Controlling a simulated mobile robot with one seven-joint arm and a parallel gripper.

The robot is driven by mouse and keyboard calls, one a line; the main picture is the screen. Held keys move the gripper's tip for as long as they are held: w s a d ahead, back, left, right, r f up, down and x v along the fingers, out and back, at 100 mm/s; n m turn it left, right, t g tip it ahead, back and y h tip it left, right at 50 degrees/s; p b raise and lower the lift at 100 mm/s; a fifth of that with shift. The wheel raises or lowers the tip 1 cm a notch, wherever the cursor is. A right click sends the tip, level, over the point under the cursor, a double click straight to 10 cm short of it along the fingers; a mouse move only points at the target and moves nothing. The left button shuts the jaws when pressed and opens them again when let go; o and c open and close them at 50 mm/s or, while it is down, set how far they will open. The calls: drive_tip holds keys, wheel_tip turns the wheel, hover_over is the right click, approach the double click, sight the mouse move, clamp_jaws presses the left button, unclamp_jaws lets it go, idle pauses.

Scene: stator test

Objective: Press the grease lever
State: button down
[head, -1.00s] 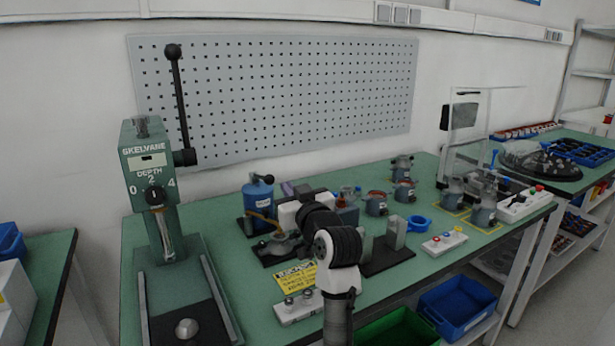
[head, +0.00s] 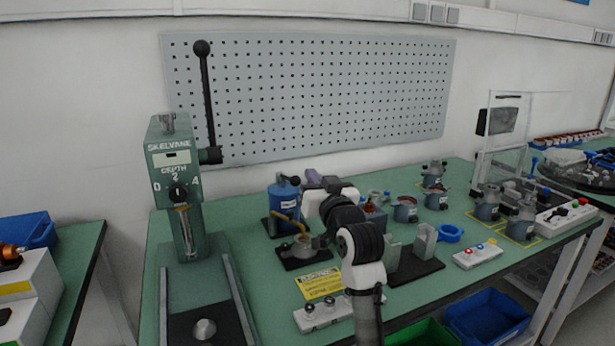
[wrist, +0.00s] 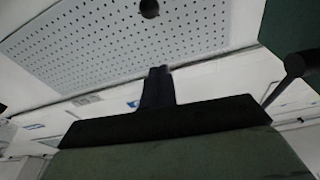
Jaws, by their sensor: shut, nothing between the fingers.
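The grease pump is a blue can (head: 284,203) with a white label on the green bench. A short black lever with a round knob (head: 294,181) sits on its top. A brass-coloured spout (head: 291,221) points down toward a small metal part on a black base. My arm is right of the can in the head view, and its end hides my fingertips there. In the wrist view my gripper (wrist: 158,76) shows as a dark shape with fingers shut and empty. A dark round knob (wrist: 149,8) lies beyond the fingertips; I cannot tell whether it is the grease lever's.
A tall green press (head: 176,190) with a long lever stands left. Behind is the grey pegboard (head: 320,95).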

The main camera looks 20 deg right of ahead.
sight(288, 177)
drive_tip(key=w+r+p, duration=0.2)
drive_tip(key=w, duration=0.6)
drive_tip(key=f, duration=0.2)
drive_tip(key=f+p, duration=0.1)
drive_tip(key=f, duration=0.1)
drive_tip(key=shift+w+a+f, duration=0.1)
drive_tip(key=shift+a+f, duration=0.1)
